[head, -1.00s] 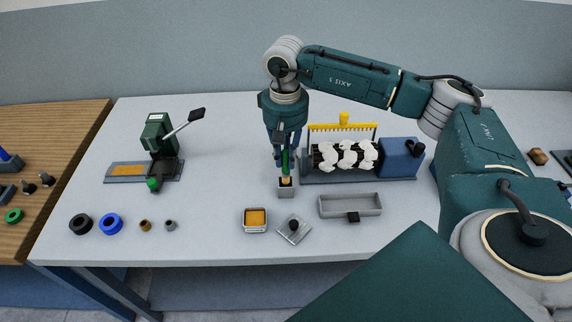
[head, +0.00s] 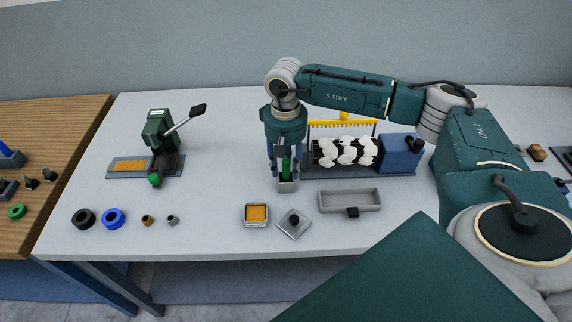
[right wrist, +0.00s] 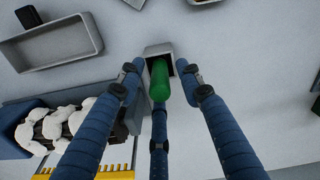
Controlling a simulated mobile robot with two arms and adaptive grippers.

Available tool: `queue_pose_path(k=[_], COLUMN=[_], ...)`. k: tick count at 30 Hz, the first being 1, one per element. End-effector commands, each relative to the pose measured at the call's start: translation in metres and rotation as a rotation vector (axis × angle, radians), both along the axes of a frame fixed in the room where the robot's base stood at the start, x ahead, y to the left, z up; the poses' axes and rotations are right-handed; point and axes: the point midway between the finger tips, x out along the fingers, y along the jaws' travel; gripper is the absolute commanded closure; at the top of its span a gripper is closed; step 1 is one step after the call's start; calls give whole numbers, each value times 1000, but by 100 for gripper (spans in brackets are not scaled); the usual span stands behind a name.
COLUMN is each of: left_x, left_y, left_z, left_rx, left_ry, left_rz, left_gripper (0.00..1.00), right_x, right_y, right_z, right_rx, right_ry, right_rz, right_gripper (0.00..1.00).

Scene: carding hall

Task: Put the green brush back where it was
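The green brush (head: 286,166) stands upright in a small square grey holder (head: 287,187) on the table, its lower end hidden inside. In the right wrist view the brush (right wrist: 160,80) rises from the opening of the holder (right wrist: 153,50). My right gripper (head: 285,165) is directly above the holder, with its fingers spread around the brush. In the right wrist view the fingers of the right gripper (right wrist: 162,80) stand open, with clear gaps on both sides of the handle. My left gripper is not in view.
A carding roller with white fibre (head: 346,151) and a yellow comb (head: 343,123) stands close right of the holder. In front are an orange-filled tin (head: 256,215), a grey plate with a black knob (head: 294,223) and an empty tray (head: 349,201).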

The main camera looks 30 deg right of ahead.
Motion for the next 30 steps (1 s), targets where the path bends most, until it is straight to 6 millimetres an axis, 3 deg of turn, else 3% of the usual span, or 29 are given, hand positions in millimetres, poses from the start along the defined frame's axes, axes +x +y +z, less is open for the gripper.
queue_pose_path(k=[8,11,21,30], left_x=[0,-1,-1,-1], left_y=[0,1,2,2], left_z=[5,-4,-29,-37], left_rx=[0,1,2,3], left_ry=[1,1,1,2], left_rz=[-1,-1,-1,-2], left_gripper=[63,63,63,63], right_x=[0,1,2,0], right_y=[0,0,1,1], right_z=[5,12,84,121], right_rx=[0,0,1,0], right_ry=[0,-3,-7,0], right_rz=[0,1,0,0], right_gripper=[64,64,64,64])
